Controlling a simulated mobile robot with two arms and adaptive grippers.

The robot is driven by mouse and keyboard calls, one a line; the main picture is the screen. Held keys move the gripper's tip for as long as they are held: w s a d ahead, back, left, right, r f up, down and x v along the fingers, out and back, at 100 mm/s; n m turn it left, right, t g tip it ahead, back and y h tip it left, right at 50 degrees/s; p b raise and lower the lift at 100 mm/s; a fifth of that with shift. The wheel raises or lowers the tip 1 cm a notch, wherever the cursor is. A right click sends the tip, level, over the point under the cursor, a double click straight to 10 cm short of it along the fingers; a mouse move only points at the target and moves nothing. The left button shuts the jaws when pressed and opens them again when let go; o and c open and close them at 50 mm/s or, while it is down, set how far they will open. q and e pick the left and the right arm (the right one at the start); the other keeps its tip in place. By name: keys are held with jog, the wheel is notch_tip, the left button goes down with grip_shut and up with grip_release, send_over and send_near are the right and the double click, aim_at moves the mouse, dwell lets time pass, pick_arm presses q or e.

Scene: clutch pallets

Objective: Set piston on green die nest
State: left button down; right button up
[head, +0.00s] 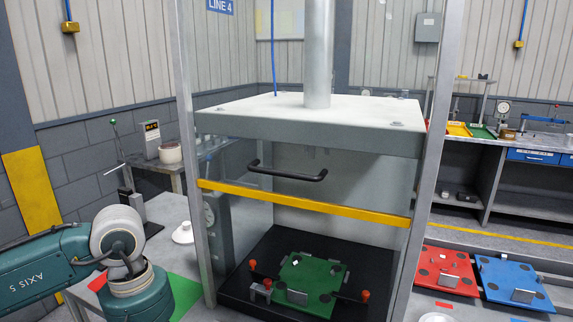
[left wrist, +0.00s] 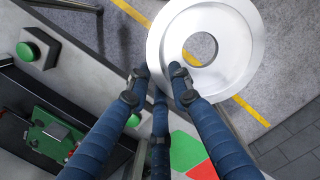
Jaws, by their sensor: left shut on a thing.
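The piston, a silver-white disc with a round central hole (left wrist: 165,40), is at the tips of my left gripper (left wrist: 160,85) in the left wrist view. The blue jointed fingers are shut on its rim. The green die nest (head: 322,273) is a green plate with dark pads, lying on the black bed inside the press in the head view. It also shows at the left of the left wrist view (left wrist: 42,118), apart from the piston. In the head view my left arm comes in at the lower left, its fingers out of sight. My right gripper is not in view.
The press has grey posts (head: 192,150) and a yellow bar (head: 300,203) across its front, with a black handle (head: 288,172) above. Red (head: 440,250) and blue (head: 545,290) plates lie to the right. A green button box (left wrist: 38,48) shows in the wrist view.

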pick_arm(q)
jog(key=s+m, duration=0.2)
jog(key=m, duration=0.1)
jog(key=s+d+f+m, duration=0.1)
jog(key=s+m, duration=0.1)
jog(key=m, duration=0.1)
jog(key=s+d+m+y, duration=0.1)
jog(key=s+m, duration=0.1)
jog(key=m, duration=0.1)
jog(key=shift+d+f, duration=0.2)
jog(key=shift+f, duration=0.05)
jog(key=shift+w, duration=0.1)
